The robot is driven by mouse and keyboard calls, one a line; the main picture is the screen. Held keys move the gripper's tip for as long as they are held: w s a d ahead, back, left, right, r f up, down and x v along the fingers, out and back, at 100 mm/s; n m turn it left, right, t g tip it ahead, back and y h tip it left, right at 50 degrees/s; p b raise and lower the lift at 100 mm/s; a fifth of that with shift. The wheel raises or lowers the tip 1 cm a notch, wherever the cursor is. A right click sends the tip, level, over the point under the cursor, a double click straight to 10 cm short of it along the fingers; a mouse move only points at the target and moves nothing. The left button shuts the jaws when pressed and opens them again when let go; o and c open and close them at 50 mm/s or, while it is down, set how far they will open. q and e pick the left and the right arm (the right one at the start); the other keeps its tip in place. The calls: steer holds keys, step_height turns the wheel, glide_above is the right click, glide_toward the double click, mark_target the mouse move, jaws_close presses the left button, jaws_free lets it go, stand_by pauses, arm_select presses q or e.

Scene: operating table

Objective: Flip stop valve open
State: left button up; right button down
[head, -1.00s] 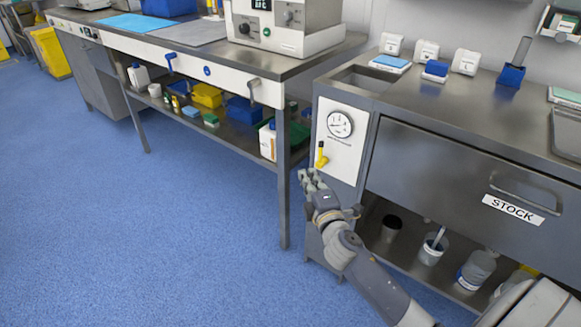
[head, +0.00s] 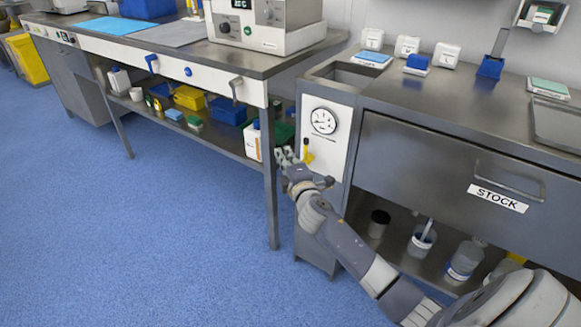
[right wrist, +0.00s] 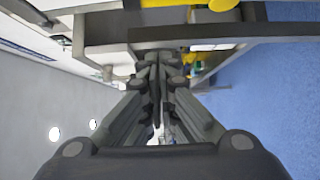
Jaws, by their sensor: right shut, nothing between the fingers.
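The stop valve has a yellow lever (head: 307,148) on a white panel (head: 335,151), below a round gauge (head: 323,121). The lever looks roughly upright, with its lower end wider. My right gripper (head: 287,155) is just left of the lever in the head view, at about its height. Whether they touch cannot be told. In the right wrist view the gripper's fingers (right wrist: 154,75) are together with nothing between them. A yellow piece (right wrist: 220,5) shows at the top there; I cannot tell whether it is the lever. My left gripper is not in view.
The STOCK drawer cabinet (head: 440,160) stands right of the panel. A steel bench (head: 180,50) with a shelf of bins and bottles stands left. The bench leg (head: 271,200) is near my gripper. Open blue floor (head: 150,230) lies in front.

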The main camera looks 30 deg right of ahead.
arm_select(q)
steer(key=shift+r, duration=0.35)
arm_select(e)
steer(key=d, duration=0.3)
steer(key=shift+s+d, duration=0.35)
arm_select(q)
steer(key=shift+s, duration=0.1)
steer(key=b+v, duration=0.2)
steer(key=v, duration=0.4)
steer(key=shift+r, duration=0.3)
arm_select(e)
steer(key=shift+s+t, duration=0.15)
steer(key=shift+t, duration=0.15)
arm_select(q)
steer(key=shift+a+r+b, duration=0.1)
steer(key=shift+b, duration=0.25)
arm_select(e)
steer(key=shift+d, duration=0.1)
